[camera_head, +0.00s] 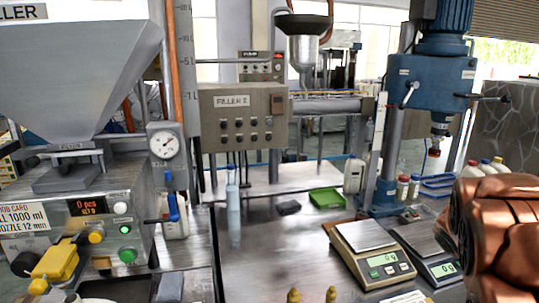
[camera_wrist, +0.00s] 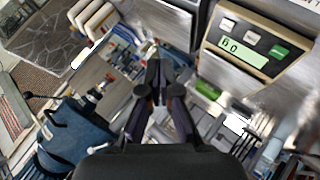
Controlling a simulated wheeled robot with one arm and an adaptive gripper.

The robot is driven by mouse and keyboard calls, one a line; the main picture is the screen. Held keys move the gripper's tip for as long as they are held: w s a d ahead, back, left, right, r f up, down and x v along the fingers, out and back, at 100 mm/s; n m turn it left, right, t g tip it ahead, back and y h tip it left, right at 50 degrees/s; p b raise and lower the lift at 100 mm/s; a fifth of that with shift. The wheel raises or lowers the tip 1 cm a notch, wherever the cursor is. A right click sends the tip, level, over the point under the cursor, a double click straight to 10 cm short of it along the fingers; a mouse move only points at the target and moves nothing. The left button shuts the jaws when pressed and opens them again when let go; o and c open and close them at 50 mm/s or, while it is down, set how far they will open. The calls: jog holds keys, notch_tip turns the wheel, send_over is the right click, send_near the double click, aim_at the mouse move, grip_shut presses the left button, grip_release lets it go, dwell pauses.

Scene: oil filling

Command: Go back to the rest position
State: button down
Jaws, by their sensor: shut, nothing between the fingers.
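My gripper (camera_wrist: 159,82) shows in the wrist view with its two dark fingers together and nothing between them. It is in the air, apart from the bench things seen behind it. A scale (camera_wrist: 255,42) is at the upper right of that view. In the camera_head view, copper-coloured links of my arm fill the lower right edge, and my gripper is not visible there.
The metal bench (camera_head: 270,250) holds two scales, a nearer one (camera_head: 365,236) and a right one (camera_head: 432,246) close to my arm. A green tray (camera_head: 327,198), a blue drill press (camera_head: 436,75) and several bottles stand behind. The filler machine (camera_head: 80,200) stands left.

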jog(key=s+a+f+m+g+y, duration=0.1)
jog(key=s+a+f+g+y, duration=0.1)
jog(key=s+a, duration=0.7)
jog(key=s+a+f+m+g+y, duration=0.1)
jog(key=s+a+g, duration=0.3)
jog(key=s+a, duration=0.6)
jog(key=s+a+f+m+g+y, duration=0.1)
jog(key=s+a+f+g+y, duration=0.2)
jog(key=s+a, duration=0.7)
jog(key=s+g, duration=0.1)
jog(key=s, duration=0.7)
jog(key=shift+a+f, duration=0.2)
jog(key=shift+d, duration=0.15)
